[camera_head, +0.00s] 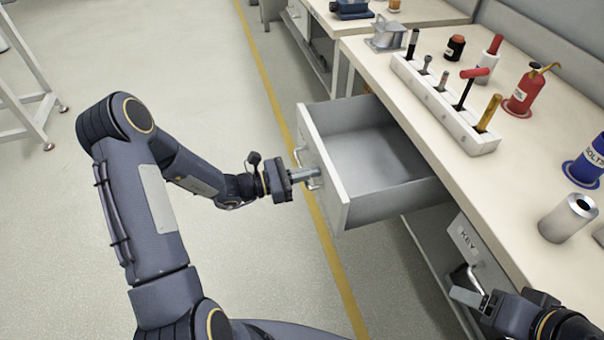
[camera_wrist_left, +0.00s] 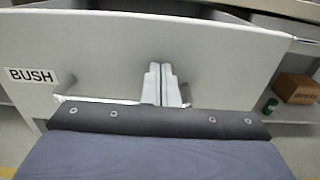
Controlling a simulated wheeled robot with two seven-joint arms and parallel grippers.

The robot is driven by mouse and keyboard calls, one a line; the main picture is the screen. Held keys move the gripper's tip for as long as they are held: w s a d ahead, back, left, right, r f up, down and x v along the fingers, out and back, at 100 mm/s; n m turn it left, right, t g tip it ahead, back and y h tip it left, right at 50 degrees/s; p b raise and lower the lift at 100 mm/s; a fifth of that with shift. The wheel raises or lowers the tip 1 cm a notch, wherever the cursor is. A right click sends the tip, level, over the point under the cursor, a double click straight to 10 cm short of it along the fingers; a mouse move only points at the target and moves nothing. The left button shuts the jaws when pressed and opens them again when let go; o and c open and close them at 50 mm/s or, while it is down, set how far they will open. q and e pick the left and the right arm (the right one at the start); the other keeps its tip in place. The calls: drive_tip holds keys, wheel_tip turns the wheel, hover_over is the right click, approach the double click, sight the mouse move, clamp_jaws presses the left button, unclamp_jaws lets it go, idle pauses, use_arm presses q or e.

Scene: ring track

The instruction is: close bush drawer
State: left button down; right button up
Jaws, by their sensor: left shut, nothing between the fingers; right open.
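The bush drawer (camera_head: 372,168) is pulled out from the workbench and looks empty inside. Its front panel (camera_wrist_left: 215,60) with the BUSH label (camera_wrist_left: 31,76) fills much of the left wrist view. My left gripper (camera_head: 316,173) is shut and empty, its fingertips at the drawer front beside the handle (camera_head: 299,157). The closed fingers also show in the left wrist view (camera_wrist_left: 164,72), pointing at the panel; I cannot tell whether they touch it. My right gripper (camera_head: 467,284) is open at the handle of the KEY drawer; whether it touches the handle is unclear.
The KEY drawer (camera_head: 468,239) below the benchtop looks closed. On the benchtop (camera_head: 420,120) stand a white tool rack (camera_head: 436,97), a red oil can (camera_head: 525,92), a blue BOLTS container (camera_head: 588,163) and a metal cylinder (camera_head: 567,218). The floor (camera_head: 230,80) left of the drawer is clear.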

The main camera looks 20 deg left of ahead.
use_arm(q)
drive_tip(key=b+x, duration=0.4)
drive_tip(key=x, duration=1.9)
drive_tip(key=shift+w+d+f, duration=0.1)
drive_tip(key=shift+d, duration=0.05)
drive_tip(key=shift+w+d+b, duration=0.15)
drive_tip(key=shift+d+b, duration=0.1)
drive_tip(key=shift+b, duration=0.05)
drive_tip(key=shift+w+r, duration=0.1)
drive_tip(key=shift+r, duration=0.1)
drive_tip(key=shift+d+r, duration=0.1)
